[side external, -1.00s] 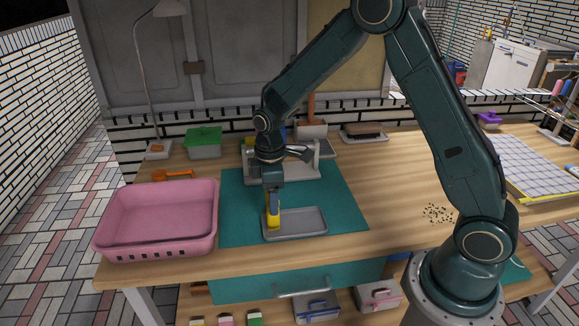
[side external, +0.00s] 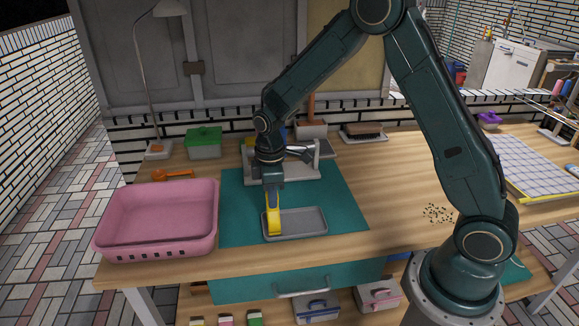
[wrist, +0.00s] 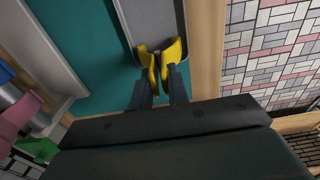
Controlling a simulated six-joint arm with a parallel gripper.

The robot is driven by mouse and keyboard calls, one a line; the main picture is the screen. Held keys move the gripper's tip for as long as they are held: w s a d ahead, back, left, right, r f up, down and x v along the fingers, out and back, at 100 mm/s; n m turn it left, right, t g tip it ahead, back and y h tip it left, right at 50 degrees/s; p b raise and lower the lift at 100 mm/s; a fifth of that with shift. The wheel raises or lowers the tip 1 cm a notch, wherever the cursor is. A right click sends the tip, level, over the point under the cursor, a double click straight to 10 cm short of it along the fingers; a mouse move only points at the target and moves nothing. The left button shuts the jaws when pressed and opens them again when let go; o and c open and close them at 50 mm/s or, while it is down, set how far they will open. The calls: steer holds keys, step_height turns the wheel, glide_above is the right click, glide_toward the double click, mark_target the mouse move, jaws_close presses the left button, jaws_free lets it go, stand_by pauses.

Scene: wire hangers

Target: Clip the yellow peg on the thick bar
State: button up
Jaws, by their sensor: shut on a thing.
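The yellow peg (side external: 273,215) is held in my gripper (side external: 273,197), which points down over the left end of a grey tray (side external: 300,222). I cannot tell whether the peg touches the tray. In the wrist view, the yellow peg (wrist: 150,66) shows as two yellow pieces between and beyond the fingertips of my gripper (wrist: 161,80), over one end of the tray (wrist: 152,20). A pale rack (side external: 318,160) stands behind my gripper. My wrist hides part of it, and I cannot tell which of its bars is the thick one.
A pink basket (side external: 160,215) stands at the left, beside the teal mat (side external: 345,195). A green-lidded box (side external: 204,140), an orange tool (side external: 172,174) and a brush (side external: 363,131) lie towards the back. The table right of the mat is mostly clear, with small dark bits (side external: 438,213).

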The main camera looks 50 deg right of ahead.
steer(key=shift+r, duration=0.15)
steer(key=shift+r, duration=2.35)
step_height(320, 180, up, 20)
steer(key=f, duration=0.1)
steer(key=w+d+t+h, duration=0.1)
steer(key=w+d, duration=0.2)
steer(key=d, duration=0.9)
steer(key=w+d, duration=0.4)
steer(key=d, duration=0.7)
steer(key=shift+s+a+f, duration=0.1)
steer(key=shift+f, duration=1.1)
steer(key=shift+s+f, duration=0.1)
steer(key=shift+f, duration=1.1)
steer(key=shift+f, duration=0.35)
